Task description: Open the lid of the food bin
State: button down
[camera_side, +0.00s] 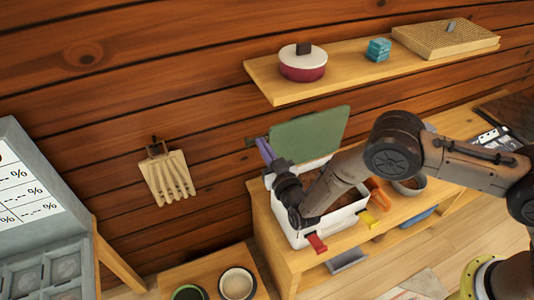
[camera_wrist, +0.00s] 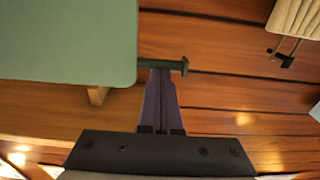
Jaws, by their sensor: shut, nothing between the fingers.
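The food bin (camera_side: 343,222) is a white box on the wooden bench. Its green lid (camera_side: 309,137) stands raised at the back of the bin, leaning near the wall; it also fills the upper left of the wrist view (camera_wrist: 65,40). A dark rod with a knobbed end (camera_wrist: 172,65) sticks out from the lid's right edge in the wrist view. My gripper (camera_side: 263,146) is at the lid's left edge in the side view, its purple fingers pointing up. In the wrist view the fingers (camera_wrist: 160,75) are together and empty, with their tips at the rod; I cannot tell whether they touch it.
A red clip (camera_side: 316,243) and a yellow clip (camera_side: 369,218) are on the bin's front. A wall shelf (camera_side: 350,73) with a red-and-white pot (camera_side: 303,65) is above the lid. Two bowls sit low in front.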

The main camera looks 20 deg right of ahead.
jog(key=shift+s, duration=0.1)
